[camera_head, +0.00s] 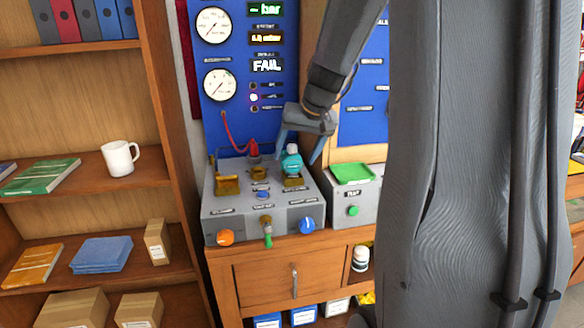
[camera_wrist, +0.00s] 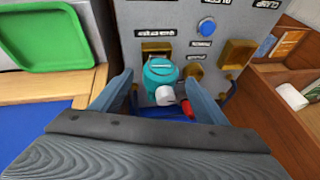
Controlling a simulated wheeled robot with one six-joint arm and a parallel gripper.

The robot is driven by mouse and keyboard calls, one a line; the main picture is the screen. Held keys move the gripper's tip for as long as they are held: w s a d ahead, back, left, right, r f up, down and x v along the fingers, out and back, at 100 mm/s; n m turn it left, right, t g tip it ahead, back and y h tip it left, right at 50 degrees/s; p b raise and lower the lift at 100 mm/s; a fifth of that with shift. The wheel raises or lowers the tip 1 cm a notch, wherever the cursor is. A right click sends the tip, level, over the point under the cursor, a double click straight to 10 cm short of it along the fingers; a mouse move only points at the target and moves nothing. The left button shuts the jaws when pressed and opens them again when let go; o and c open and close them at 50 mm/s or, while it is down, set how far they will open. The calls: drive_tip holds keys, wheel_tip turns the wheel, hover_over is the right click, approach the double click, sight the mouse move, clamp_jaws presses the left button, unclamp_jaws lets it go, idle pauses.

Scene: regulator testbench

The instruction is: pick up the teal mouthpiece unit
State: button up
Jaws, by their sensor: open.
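The teal mouthpiece unit (camera_head: 291,160) stands on a brass mount on top of the grey test bench box (camera_head: 232,211). It has a whitish tip, which also shows in the wrist view, where the teal unit (camera_wrist: 160,72) lies between the fingers. My gripper (camera_head: 300,148) comes down from above with its fingers apart, one on each side of the unit. In the wrist view my gripper (camera_wrist: 160,90) is open, and the fingers do not appear to touch the unit. Part of the unit's lower end is hard to make out.
A red fitting with a hose (camera_head: 253,148) stands left of the unit. Brass blocks (camera_head: 227,185) are on the same box. A green tray (camera_head: 352,173) lies on the box to the right. A blue panel with gauges (camera_head: 220,85) rises behind. A white mug (camera_head: 119,158) is on the left shelf.

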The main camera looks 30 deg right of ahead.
drive_tip(key=shift+x, duration=1.25)
drive_tip(key=shift+c, duration=0.5)
drive_tip(key=c, duration=1.1)
drive_tip(key=shift+c, duration=0.5)
drive_tip(key=shift+r, duration=0.15)
